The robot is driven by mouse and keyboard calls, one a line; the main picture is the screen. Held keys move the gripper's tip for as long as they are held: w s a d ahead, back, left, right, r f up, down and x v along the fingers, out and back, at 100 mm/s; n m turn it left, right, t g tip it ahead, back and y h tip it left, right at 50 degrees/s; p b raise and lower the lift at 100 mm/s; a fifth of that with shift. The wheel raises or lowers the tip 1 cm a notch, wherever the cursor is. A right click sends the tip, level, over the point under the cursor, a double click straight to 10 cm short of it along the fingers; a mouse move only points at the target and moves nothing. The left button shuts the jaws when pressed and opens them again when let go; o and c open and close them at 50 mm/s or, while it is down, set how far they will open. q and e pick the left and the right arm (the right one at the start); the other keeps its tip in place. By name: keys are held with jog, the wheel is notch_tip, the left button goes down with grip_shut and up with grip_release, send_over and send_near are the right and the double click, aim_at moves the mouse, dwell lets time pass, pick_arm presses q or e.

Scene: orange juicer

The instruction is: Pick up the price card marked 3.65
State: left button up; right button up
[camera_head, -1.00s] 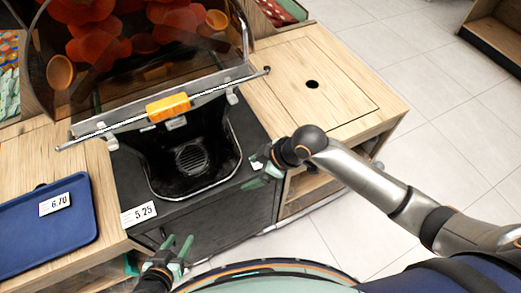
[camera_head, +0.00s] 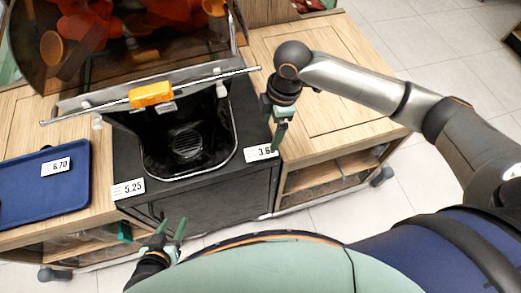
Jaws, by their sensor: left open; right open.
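The price card reading 3.6 with its last digit partly covered (camera_head: 257,153) is white and sits at the front right corner of the black juicer base. My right gripper (camera_head: 276,139) is open, with its green fingers just above and beside the right end of the card. I cannot tell whether a finger touches the card. My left gripper (camera_head: 173,226) is open and empty, low in front of the black cabinet.
A second card marked 5.25 (camera_head: 128,189) sits at the base's front left corner. A card marked 6.70 (camera_head: 56,167) lies on the blue tray (camera_head: 45,200) at left. The juicer's clear cover and orange handle (camera_head: 151,95) overhang the base. The wooden counter (camera_head: 345,80) at right is bare.

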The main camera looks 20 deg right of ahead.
send_over(261, 152)
jog(key=d, duration=0.1)
jog(key=f, duration=0.5)
jog(key=shift+s+d+f, duration=0.15)
jog(key=shift+s+f, duration=0.15)
jog(key=shift+f, duration=0.1)
jog(key=f, duration=0.3)
jog(key=a+f, duration=0.1)
jog(key=f, duration=0.1)
jog(key=shift+w, duration=0.3)
grip_shut()
jog(key=shift+r, duration=0.15)
